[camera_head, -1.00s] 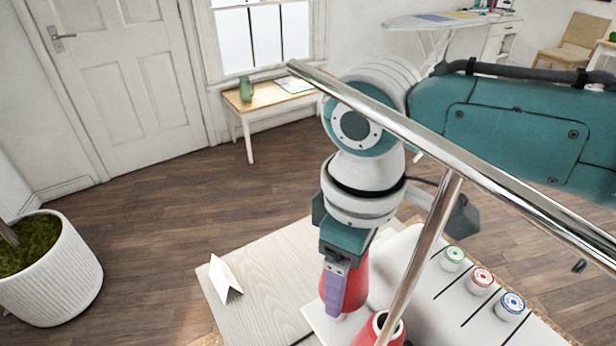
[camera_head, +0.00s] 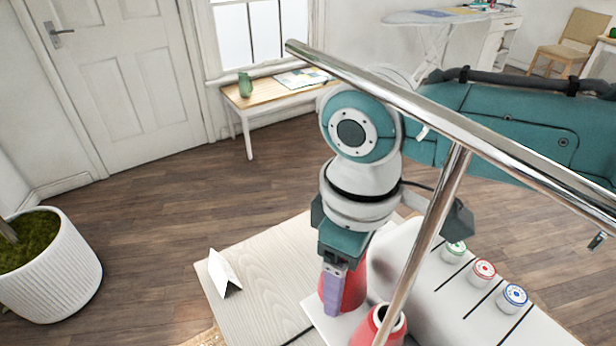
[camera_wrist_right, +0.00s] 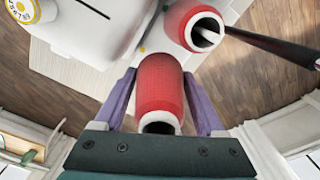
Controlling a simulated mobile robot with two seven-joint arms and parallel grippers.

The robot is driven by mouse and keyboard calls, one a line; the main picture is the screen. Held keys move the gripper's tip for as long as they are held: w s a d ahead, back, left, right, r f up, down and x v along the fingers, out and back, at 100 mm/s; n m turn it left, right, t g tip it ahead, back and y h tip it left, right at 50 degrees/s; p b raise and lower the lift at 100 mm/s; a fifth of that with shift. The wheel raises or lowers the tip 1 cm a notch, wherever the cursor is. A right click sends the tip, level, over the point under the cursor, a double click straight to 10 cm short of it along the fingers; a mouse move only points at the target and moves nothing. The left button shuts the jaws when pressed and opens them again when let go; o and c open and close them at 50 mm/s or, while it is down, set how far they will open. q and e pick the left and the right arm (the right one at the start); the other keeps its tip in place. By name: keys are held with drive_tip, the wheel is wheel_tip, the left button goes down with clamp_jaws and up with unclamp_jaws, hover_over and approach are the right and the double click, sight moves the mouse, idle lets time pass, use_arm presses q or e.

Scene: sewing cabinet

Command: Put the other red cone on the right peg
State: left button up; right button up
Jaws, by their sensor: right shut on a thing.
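My right gripper (camera_head: 334,310) points down with its purple fingers shut on a red cone (camera_head: 354,286). In the right wrist view, this cone (camera_wrist_right: 160,88) is between both fingers (camera_wrist_right: 160,105), with its pale-rimmed open end toward the camera. It is low over the front of the white machine; whether it touches the base or a peg is hidden. Another red cone (camera_head: 367,331) stands on the machine just right of it. In the wrist view a pale peg shows inside that cone's (camera_wrist_right: 189,24) opening. The right peg cannot be made out separately. My left gripper is out of view.
A chrome T-shaped stand (camera_head: 440,200) rises beside the cones and crosses in front of my right arm. The white machine (camera_head: 440,290) carries green, red and blue-topped dials. A folded white card (camera_head: 223,273) stands on the pale tabletop (camera_head: 265,270), clear around it.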

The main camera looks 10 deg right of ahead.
drive_tip(key=shift+f, duration=0.15)
drive_tip(key=shift+f+b, duration=0.4)
drive_tip(key=shift+f+b, duration=1.1)
drive_tip(key=shift+f, duration=0.4)
drive_tip(key=o, duration=1.4)
drive_tip(key=shift+c, duration=0.2)
